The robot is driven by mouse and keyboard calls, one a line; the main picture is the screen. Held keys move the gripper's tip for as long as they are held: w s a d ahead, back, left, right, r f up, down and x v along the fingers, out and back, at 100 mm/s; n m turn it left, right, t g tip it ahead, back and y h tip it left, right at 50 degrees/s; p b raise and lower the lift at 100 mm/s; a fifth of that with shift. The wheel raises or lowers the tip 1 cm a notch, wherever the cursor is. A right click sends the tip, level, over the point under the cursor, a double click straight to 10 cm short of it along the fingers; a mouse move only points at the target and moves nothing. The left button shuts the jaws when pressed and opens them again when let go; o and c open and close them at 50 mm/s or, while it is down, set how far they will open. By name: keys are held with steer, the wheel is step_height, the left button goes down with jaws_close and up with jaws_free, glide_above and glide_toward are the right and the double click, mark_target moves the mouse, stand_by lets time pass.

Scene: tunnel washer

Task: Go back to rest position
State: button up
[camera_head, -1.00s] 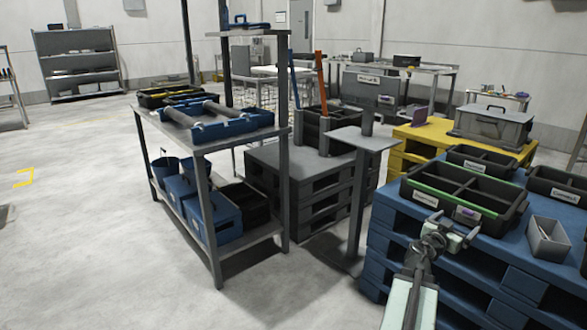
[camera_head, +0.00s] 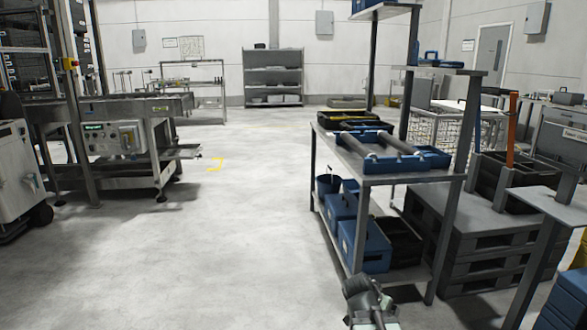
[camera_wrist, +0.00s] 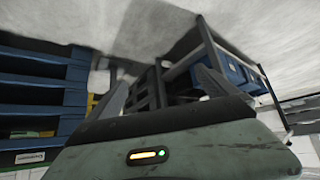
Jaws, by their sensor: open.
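My gripper (camera_wrist: 162,88) is open and empty in the wrist view, its two grey fingers spread well apart. Nothing is between the fingers but the background. In the head view, part of my arm (camera_head: 369,302) shows at the bottom edge, in front of the steel workbench; the fingers cannot be made out clearly there. The task names no object to handle.
The steel workbench (camera_head: 345,168) with blue bins stands right of centre. Dark stacked pallets (camera_head: 470,237) and a grey stand (camera_head: 548,204) are at the right. A conveyor machine (camera_head: 117,137) stands left. The grey floor (camera_head: 215,240) between is clear.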

steer(key=s+a+f+n+g+y, duration=0.3)
steer(key=s+a+n, duration=0.1)
steer(key=s+a, duration=0.25)
steer(key=s+a+f+n+g+y, duration=0.3)
steer(key=s+a+n, duration=0.15)
steer(key=a, duration=0.25)
step_height(320, 180, up, 38)
steer(key=p, duration=3.8)
steer(key=shift+s+r, duration=0.2)
steer(key=shift+s, duration=0.1)
